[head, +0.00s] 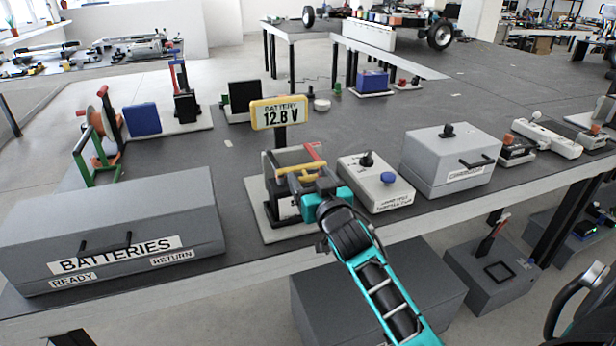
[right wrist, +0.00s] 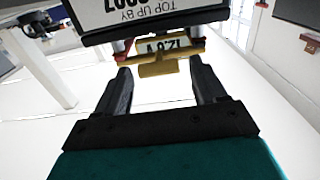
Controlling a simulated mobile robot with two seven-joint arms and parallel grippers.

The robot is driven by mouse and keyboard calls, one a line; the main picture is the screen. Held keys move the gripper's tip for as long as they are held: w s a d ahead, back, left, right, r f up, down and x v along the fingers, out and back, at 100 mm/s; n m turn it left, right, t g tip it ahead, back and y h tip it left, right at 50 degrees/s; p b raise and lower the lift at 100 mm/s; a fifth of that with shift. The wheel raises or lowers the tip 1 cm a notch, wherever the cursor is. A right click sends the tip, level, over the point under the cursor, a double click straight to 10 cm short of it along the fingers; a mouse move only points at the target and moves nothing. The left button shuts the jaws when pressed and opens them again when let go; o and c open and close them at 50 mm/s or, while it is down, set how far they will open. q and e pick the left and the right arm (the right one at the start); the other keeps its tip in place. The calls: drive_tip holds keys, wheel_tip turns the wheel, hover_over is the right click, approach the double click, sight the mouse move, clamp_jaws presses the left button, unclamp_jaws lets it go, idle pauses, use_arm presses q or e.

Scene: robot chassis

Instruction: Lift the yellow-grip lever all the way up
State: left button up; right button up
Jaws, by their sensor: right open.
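The yellow grip (head: 299,168) of the lever is at the top front of the grey battery stand in the head view, partly hidden by my right gripper. In the right wrist view the yellow grip (right wrist: 158,66) shows as a bar with a short stub, between and beyond the fingers. My right gripper (head: 297,184) is open at the front of the stand; its two fingers (right wrist: 157,82) are apart with nothing clearly held between them. I cannot tell whether they touch the grip. A battery stand (head: 272,216) on a pale base sits under the grip. My left gripper is not in view.
A yellow-framed 12.8 V sign (head: 279,114) stands behind the stand. A box with a blue button (head: 388,178) is close on the right, then a grey case (head: 428,156). A large BATTERIES box (head: 130,215) stands left.

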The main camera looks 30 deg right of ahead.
drive_tip(key=shift+x, duration=0.8)
drive_tip(key=shift+c, duration=0.2)
clamp_jaws()
